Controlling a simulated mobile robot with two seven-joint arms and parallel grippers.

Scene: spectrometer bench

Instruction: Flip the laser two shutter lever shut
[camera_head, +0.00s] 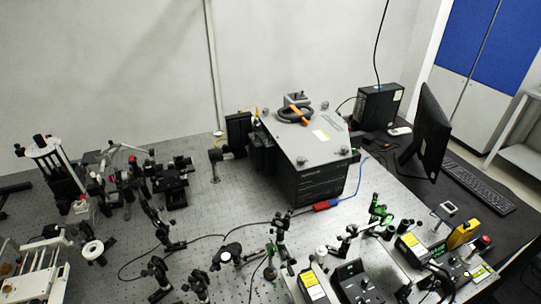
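Two laser-like units with yellow labels sit at the lower right of the bench: one near the front edge (312,286) and one farther right (412,244). I cannot tell which is laser two. An upright yellow part (462,235) and a red knob (484,242) stand beside the right unit. The shutter lever is too small to make out, so I cannot tell whether it is open or shut. Neither of my grippers is in view.
A large grey-topped box (312,150) stands mid-bench, with black optics mounts (170,182) to its left. Several posts and cables (230,254) crowd the front. A monitor (430,130) and keyboard (478,183) stand at right. Bare breadboard (225,205) lies in the middle.

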